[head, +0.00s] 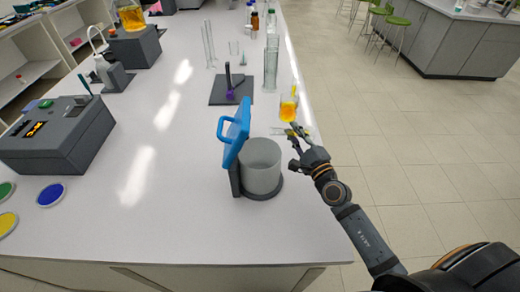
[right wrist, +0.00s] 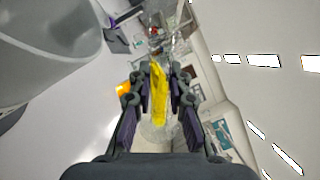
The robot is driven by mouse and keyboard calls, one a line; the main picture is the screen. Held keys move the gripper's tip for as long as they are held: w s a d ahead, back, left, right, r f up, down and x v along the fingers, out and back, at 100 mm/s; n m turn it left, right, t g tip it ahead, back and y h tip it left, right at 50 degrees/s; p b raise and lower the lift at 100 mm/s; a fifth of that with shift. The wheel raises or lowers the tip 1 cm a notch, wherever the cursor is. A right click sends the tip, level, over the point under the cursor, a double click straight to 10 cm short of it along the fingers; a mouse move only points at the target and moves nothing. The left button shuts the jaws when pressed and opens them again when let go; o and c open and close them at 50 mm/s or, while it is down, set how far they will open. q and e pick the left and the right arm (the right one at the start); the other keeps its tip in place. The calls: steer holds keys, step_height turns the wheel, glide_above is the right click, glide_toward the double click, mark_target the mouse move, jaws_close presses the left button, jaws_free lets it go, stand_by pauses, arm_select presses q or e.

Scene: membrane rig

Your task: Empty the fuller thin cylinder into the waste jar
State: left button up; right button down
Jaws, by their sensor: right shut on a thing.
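In the right wrist view the yellow liquid (right wrist: 158,95) shows between the fingers of the right gripper (right wrist: 158,90). The wide grey jar (head: 261,168), which looks like the waste jar, stands to the left of the gripper on a dark base. A blue lid-like piece with a handle (head: 235,135) stands raised at its left. The jar also shows in the right wrist view (right wrist: 45,45). My left gripper is out of view.
Tall clear cylinders (head: 271,65) stand farther back, with thinner ones (head: 208,45) to the left. A dark stand with a purple part (head: 231,92) sits behind the jar. A grey device (head: 58,135) is at the left. The bench's front middle is clear.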

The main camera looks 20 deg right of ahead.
steer(key=shift+w+d+r+n+p, duration=0.1)
steer(key=shift+d+r+n+p, duration=0.15)
steer(key=shift+r+n, duration=0.65)
steer(key=shift+a+r+n+y+p, duration=0.3)
steer(key=shift+a+r+n+y, duration=0.15)
steer(key=shift+a+n, duration=0.4)
steer(key=shift+d+r+n+y+p, duration=0.1)
steer(key=shift+r+n+y+p, duration=0.3)
steer(key=shift+r+n, duration=0.9)
steer(key=shift+n, duration=0.55)
steer(key=shift+w+d+r+n+p, duration=0.1)
steer(key=shift+d+r+n+p, duration=0.05)
steer(key=shift+d+n+p, duration=0.2)
steer(key=shift+r+n, duration=0.35)
steer(key=shift+a+r+n+g+y+p, duration=0.15)
steer(key=shift+a+r+n+y+p, duration=0.15)
steer(key=shift+r+n, duration=0.35)
steer(key=shift+a+r+n+g+y+p, duration=0.15)
steer(key=shift+r+n+p, duration=0.2)
steer(key=shift+n, duration=0.6)
steer(key=shift+a+r+n, duration=0.15)
steer(key=shift+n, duration=0.25)
steer(key=shift+r, duration=0.1)
